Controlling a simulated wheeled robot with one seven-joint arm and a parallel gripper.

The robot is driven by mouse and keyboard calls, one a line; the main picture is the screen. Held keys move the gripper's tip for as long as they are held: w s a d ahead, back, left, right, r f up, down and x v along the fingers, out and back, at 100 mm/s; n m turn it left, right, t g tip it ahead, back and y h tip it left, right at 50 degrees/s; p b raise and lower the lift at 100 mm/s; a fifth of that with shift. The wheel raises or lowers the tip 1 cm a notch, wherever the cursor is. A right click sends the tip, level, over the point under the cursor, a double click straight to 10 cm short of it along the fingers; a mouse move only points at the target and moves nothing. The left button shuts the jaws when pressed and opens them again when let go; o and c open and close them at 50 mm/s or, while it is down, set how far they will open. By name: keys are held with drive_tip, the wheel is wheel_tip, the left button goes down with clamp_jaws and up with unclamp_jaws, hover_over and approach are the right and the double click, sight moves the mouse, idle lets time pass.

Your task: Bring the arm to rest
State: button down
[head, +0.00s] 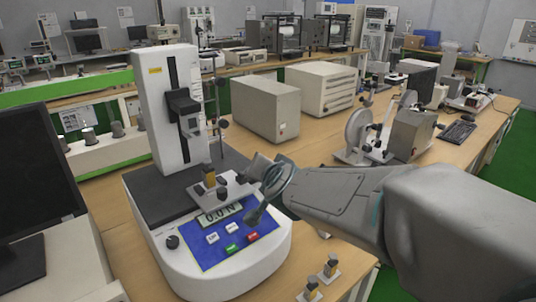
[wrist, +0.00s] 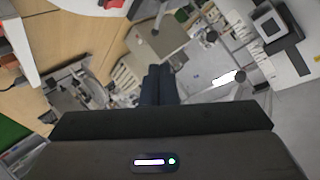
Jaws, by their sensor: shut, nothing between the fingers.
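My arm (head: 345,195) reaches in from the right in the head view. Its wrist end is in front of the white force tester (head: 175,105), over the front of its base; contact cannot be told. In the wrist view my gripper (wrist: 158,72) shows as two dark fingers pressed together, with nothing between them. In the head view the fingers are hard to make out against the tester. The tester's base carries a grey plate (head: 205,190) with small fixtures and a blue control panel (head: 215,250) reading 0.0 N.
A monitor (head: 40,180) stands at the left edge. Grey instrument boxes (head: 265,108) stand on the wooden bench (head: 330,130) behind. A wheel-like device (head: 360,135) stands beyond my arm. Small fixtures (head: 330,267) sit on the bench's near edge, below my arm.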

drive_tip(key=s+d+f+n+g+h+p, duration=0.1)
drive_tip(key=s+d+f+n+g, duration=0.1)
drive_tip(key=s+d+f+g, duration=0.2)
drive_tip(key=s+d+f+n+g+h+p, duration=0.1)
drive_tip(key=s+d+f+g, duration=0.3)
drive_tip(key=s+d, duration=0.7)
drive_tip(key=s+n+g, duration=0.1)
drive_tip(key=s+g, duration=0.1)
drive_tip(key=s, duration=0.5)
drive_tip(key=shift+s+d+f+n+h+p, duration=0.2)
drive_tip(key=shift+s+f+n+h+p, duration=0.15)
drive_tip(key=shift+s+f+n+h, duration=0.05)
